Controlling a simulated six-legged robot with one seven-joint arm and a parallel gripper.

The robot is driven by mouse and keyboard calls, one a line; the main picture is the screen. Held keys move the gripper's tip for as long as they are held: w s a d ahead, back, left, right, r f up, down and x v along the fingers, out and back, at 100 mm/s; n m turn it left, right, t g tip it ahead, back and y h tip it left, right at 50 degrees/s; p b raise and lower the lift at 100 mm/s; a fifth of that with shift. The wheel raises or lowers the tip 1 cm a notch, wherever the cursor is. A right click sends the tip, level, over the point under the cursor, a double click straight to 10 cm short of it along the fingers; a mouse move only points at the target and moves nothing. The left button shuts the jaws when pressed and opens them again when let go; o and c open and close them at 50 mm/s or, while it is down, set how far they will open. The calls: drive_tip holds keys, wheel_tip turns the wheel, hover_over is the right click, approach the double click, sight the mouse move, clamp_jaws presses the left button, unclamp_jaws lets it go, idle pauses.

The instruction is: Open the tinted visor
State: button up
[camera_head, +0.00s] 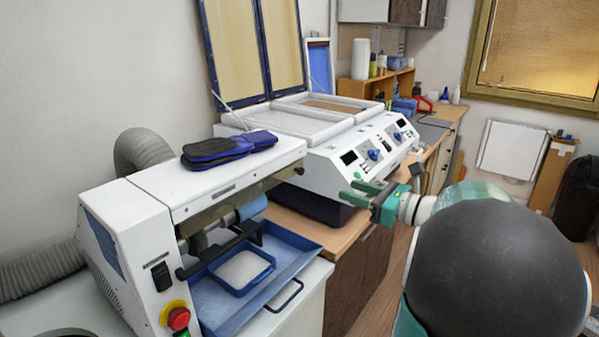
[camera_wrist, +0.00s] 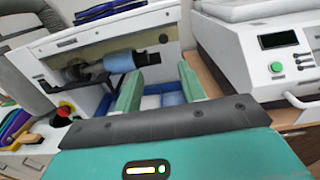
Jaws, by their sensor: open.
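The white grinding machine (camera_head: 150,200) stands at the left, with a blue roller (camera_head: 252,208) in its front opening. A black bar (camera_head: 215,250) crosses the opening, above a blue tray (camera_head: 290,250) holding a smaller blue-rimmed white inset. I cannot make out for sure which part is the tinted visor. My gripper (camera_head: 354,192) is right of the machine, apart from it. In the wrist view my gripper (camera_wrist: 160,82) is open and empty, its two green fingers pointing at the opening, with the roller (camera_wrist: 118,60) just beyond and left.
A white heating press (camera_head: 335,135) with raised dark-framed lids stands behind on a wooden bench (camera_head: 290,222). A red button (camera_head: 178,318) is on the machine's front left. Open floor shows at the right.

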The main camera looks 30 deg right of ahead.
approach(303, 172)
drive_tip(key=x, duration=0.8)
drive_tip(key=shift+a, duration=0.1)
clamp_jaws()
